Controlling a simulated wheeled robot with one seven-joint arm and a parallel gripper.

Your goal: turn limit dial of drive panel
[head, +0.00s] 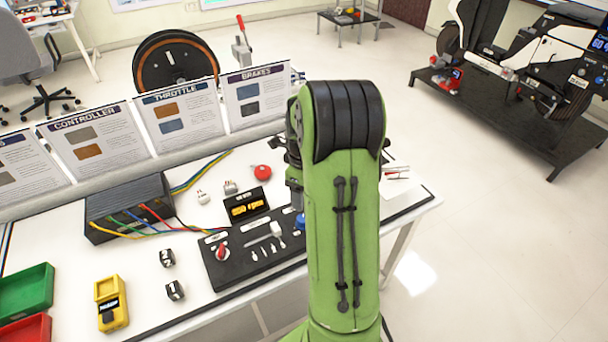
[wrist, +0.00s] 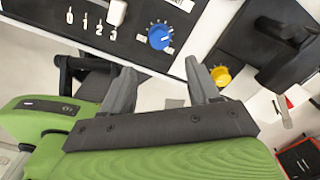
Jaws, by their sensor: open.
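The black drive panel (head: 232,268) lies on the white table, left of my green arm in the head view. It carries a red knob, a white lever and small switches. A blue dial (wrist: 160,36) with white scale marks sits near the panel's edge; it shows partly beside my arm in the head view (head: 300,222). A yellow dial (wrist: 221,76) sits on another dark part at right in the wrist view. Which dial is labelled limit cannot be read. My gripper (wrist: 160,68) is open and empty, its fingertips apart from and just below the blue dial in the wrist view.
A black controller box (head: 130,208) with coloured wires stands left of the panel. A red button (head: 262,172), a small display box (head: 247,205) and a yellow meter (head: 110,302) are on the table. Upright signs (head: 180,112) line its back.

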